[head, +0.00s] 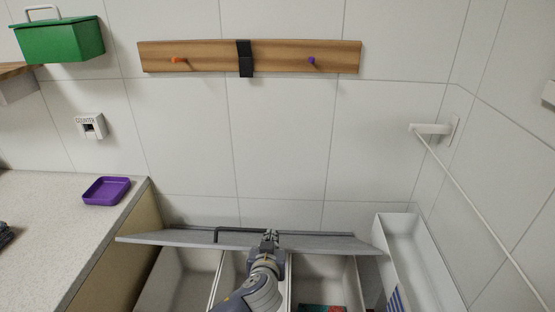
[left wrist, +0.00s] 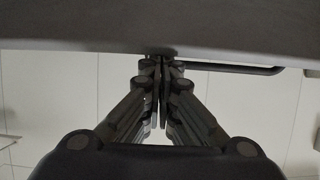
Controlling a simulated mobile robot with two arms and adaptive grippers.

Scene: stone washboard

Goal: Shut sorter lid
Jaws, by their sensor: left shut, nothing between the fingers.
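The sorter lid (head: 325,243) is a wide grey panel at the back of the sorter, raised and seen nearly edge-on in the head view. A dark bar handle (head: 216,232) shows along its upper side. The sorter's open white compartments (head: 178,280) lie below it. My left gripper (head: 269,236) is shut and empty at the middle of the lid. In the left wrist view the closed fingers (left wrist: 161,62) reach the dark lid's edge (left wrist: 90,32); I cannot tell whether they touch. The handle also shows there (left wrist: 240,69). My right gripper is not in view.
A counter (head: 50,225) with a purple tray (head: 106,190) stands at the left. A white bin (head: 412,255) stands right of the sorter. A white rod (head: 480,207) slants along the right wall. A wooden rack (head: 205,57) and green box (head: 60,41) are higher up.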

